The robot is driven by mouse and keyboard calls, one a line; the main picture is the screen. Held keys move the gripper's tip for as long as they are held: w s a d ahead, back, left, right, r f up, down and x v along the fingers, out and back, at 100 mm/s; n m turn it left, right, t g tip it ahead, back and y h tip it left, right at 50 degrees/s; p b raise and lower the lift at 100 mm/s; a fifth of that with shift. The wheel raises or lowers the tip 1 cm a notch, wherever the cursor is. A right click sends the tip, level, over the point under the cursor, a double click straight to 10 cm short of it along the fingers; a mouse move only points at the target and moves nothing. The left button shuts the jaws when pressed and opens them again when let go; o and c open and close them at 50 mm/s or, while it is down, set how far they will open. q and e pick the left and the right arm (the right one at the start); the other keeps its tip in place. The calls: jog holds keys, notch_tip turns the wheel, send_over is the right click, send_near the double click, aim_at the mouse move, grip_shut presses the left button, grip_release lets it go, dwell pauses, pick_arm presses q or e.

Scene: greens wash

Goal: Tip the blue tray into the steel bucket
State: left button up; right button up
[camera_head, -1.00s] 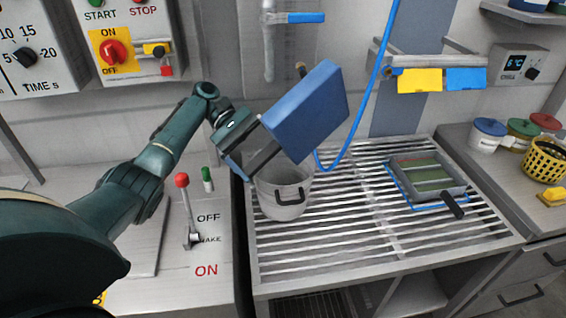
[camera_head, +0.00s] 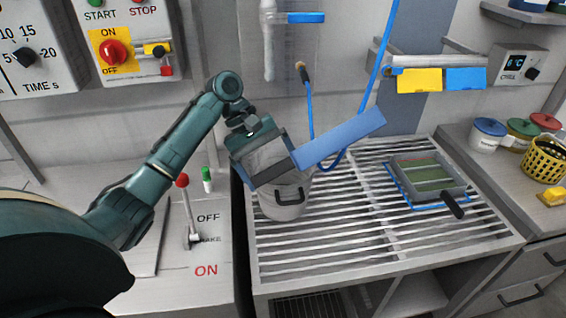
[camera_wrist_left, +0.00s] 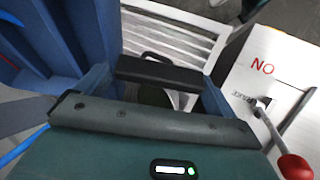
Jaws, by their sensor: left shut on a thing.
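The blue tray (camera_head: 340,138) is in the air above the slatted drain table. In the head view I see it nearly edge-on, slanting up to the right. My left gripper (camera_head: 272,172) is shut on the tray's dark handle, and in the left wrist view the handle (camera_wrist_left: 158,75) lies across between the fingers. The tray's blue wall and ribs (camera_wrist_left: 40,45) fill the upper left there. The steel bucket (camera_head: 287,204), with a dark front handle, stands on the slats under the gripper. Its mouth is partly hidden, and I cannot see its contents. My right gripper is not in view.
A grey pan (camera_head: 428,176) with a green inside sits in a blue outline on the right slats. A red-knobbed lever (camera_head: 186,205) stands left of the bucket. A blue hose (camera_head: 378,70) hangs behind the tray. The front slats are clear.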

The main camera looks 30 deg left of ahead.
pick_arm(q)
jog(key=shift+d+r+y, duration=0.25)
jog(key=shift+r+y, duration=0.15)
jog(key=shift+y, duration=0.1)
jog(key=shift+s+d+f+t+y, duration=0.35)
jog(key=shift+d+t+y, duration=0.2)
jog(key=shift+y, duration=0.35)
jog(key=s+d+f+m+t+y, duration=0.1)
jog(key=s+d+f+t+y, duration=0.1)
jog(key=d+f+y, duration=0.3)
jog(key=shift+s+d+t+y, duration=0.35)
jog(key=shift+s+d+y, duration=0.05)
jog(key=shift+d+y, duration=0.45)
jog(key=shift+f, duration=0.1)
